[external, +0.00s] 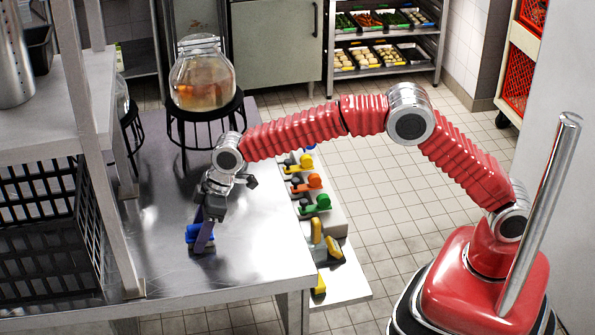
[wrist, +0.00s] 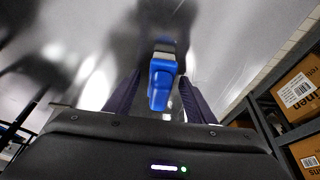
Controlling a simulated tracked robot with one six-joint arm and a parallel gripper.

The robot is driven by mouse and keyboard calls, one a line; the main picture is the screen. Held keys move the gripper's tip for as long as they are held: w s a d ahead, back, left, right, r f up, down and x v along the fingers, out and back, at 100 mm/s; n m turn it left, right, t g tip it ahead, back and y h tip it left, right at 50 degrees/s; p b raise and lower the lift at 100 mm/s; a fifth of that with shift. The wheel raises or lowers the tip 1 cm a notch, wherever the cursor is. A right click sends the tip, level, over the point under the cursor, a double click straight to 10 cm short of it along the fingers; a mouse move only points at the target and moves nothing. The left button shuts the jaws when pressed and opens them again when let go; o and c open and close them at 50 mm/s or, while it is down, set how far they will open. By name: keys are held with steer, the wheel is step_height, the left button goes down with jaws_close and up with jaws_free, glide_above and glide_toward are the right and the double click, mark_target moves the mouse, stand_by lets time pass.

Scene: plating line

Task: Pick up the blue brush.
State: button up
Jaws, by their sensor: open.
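The blue brush (external: 192,232) lies on the steel table (external: 255,245), partly hidden behind my fingers in the external view. My gripper (external: 204,240) points down at the brush, with its fingertips low near the tabletop. In the wrist view, the blue brush (wrist: 161,82) shows between the two dark fingers of my gripper (wrist: 158,76), with a visible gap on each side. The gripper is open and holds nothing. The brush's far end shows a grey band; its bristles are not clear.
A glass jar (external: 202,80) on a black stand (external: 205,115) is at the table's back. A metal shelf unit with a black crate (external: 40,200) stands close on the left. Several coloured-handled tools (external: 316,204) lie on a lower ledge to the right.

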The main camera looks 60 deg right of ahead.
mark_target(198, 225)
steer(key=shift+f, duration=0.1)
stand_by(0.5)
steer(key=c, duration=1.2)
steer(key=shift+o, duration=0.2)
step_height(198, 225, up, 10)
stand_by(0.4)
